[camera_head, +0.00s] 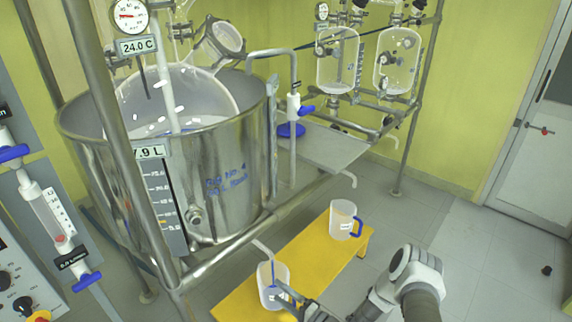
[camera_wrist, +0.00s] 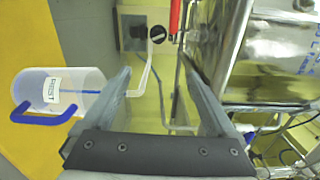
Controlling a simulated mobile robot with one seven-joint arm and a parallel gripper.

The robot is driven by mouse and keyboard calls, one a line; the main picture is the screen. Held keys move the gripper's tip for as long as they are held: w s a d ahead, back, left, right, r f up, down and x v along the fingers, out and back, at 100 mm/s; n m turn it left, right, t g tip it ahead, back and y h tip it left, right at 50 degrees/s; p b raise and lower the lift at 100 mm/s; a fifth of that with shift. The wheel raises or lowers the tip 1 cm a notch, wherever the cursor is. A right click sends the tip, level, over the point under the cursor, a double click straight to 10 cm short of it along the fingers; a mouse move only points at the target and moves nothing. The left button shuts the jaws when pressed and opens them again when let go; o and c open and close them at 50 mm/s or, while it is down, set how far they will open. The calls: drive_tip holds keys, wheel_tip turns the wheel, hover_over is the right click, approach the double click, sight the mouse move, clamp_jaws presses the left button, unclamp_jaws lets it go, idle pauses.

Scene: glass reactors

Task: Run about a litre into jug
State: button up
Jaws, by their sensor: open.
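A clear jug (camera_head: 270,297) with a blue handle stands at the near end of the yellow bench, below a bent spout (camera_head: 263,248). This jug (camera_wrist: 60,88) lies left of my fingers in the wrist view, with a label that seems to read "REST". My gripper (camera_head: 291,296) is beside the jug in the head view. In the wrist view my gripper (camera_wrist: 160,78) is open and empty. Beyond its fingers are a pale bent spout (camera_wrist: 146,75), a black round valve part (camera_wrist: 157,34) and a red handle (camera_wrist: 175,16). I cannot tell the valve's setting.
A second jug (camera_head: 342,222) with a blue handle stands farther along the yellow bench (camera_head: 300,250). A large steel vessel (camera_head: 225,180) in a pipe frame stands left, its display partly hidden and ending in "7.9 L". Glass vessels (camera_head: 338,60) hang behind.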

drive_tip(key=s+a+r+n+g+p, duration=0.15)
drive_tip(key=r+n+g, duration=0.4)
drive_tip(key=r, duration=1.05)
drive_tip(key=s+r+n+g+p, duration=0.3)
drive_tip(key=r+g, duration=0.4)
drive_tip(key=r, duration=0.9)
drive_tip(key=s+d+r+t+h+p, duration=0.2)
drive_tip(key=s+d+r+t+h, duration=0.1)
drive_tip(key=s+d+r+h, duration=0.4)
drive_tip(key=s+d+r+t+h+p, duration=0.3)
drive_tip(key=s+d+r+h, duration=0.3)
drive_tip(key=r, duration=1.3)
drive_tip(key=shift+s+d+r+h, duration=0.35)
drive_tip(key=shift+s+d, duration=1.4)
drive_tip(key=shift+s, duration=2)
drive_tip(key=shift+f+t, duration=0.1)
drive_tip(key=shift+t, duration=0.15)
